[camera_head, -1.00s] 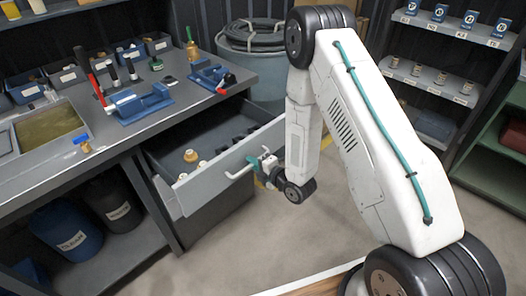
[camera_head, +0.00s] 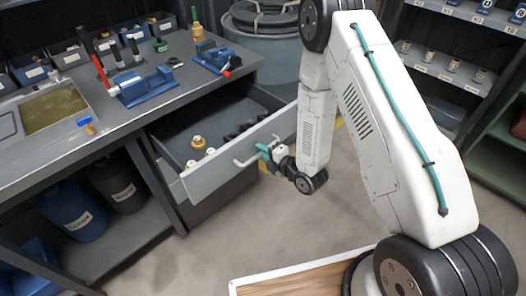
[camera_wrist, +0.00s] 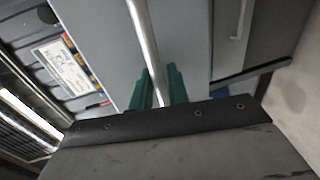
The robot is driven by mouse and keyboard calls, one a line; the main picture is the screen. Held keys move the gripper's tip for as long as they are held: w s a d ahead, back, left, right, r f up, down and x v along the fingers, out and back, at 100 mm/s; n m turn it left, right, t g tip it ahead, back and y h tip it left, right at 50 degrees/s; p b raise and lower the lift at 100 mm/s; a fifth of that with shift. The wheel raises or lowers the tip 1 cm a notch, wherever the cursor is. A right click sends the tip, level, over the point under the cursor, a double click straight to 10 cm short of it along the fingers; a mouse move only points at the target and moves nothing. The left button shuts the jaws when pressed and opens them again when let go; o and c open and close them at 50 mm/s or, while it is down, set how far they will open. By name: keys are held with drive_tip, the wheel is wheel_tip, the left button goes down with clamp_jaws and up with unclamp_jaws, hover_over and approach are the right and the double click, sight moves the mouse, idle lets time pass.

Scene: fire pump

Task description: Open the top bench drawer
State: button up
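The top bench drawer (camera_head: 222,176) is pulled well out from under the bench (camera_head: 140,118). Its grey front carries a pale bar handle (camera_head: 243,162). Brass and white fittings (camera_head: 198,141) and a row of dark parts (camera_head: 240,130) lie inside. My gripper (camera_head: 265,151) is at the right part of the handle. In the wrist view, the teal fingers (camera_wrist: 160,88) stand on both sides of the handle bar (camera_wrist: 143,35) and appear closed on it. The fingertip contact is partly hidden behind the bar.
Blue vises (camera_head: 148,86), tools and bins stand on the bench top. A grey bin with coiled hose (camera_head: 268,45) stands behind the drawer. Dark drums (camera_head: 70,208) sit below the bench at left. Shelves (camera_head: 450,65) stand at right. Grey floor (camera_head: 235,235) is clear before the drawer.

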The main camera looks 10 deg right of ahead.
drive_tip(key=v, duration=0.7)
drive_tip(key=shift+s+d, duration=0.2)
drive_tip(key=shift+s, duration=0.15)
wheel_tip(320, 180, down, 7)
drive_tip(key=s+d+m+g+h, duration=0.1)
drive_tip(key=s+m+g+h, duration=0.1)
drive_tip(key=s+m+g, duration=0.15)
drive_tip(key=s+d+r+m+g+h, duration=0.4)
drive_tip(key=d+m+g+h, duration=0.25)
drive_tip(key=d+m, duration=0.2)
drive_tip(key=s+r+m, duration=0.4)
drive_tip(key=s+r, duration=0.2)
drive_tip(key=r, duration=0.6)
drive_tip(key=s+r+m+g, duration=0.1)
drive_tip(key=s+r+m, duration=0.3)
drive_tip(key=r, duration=0.9)
drive_tip(key=s+r+m, duration=0.4)
drive_tip(key=s+r, duration=0.5)
drive_tip(key=r, duration=0.4)
drive_tip(key=shift+s+a+g, duration=0.25)
drive_tip(key=shift+a+g, duration=0.15)
drive_tip(key=shift+a, duration=0.05)
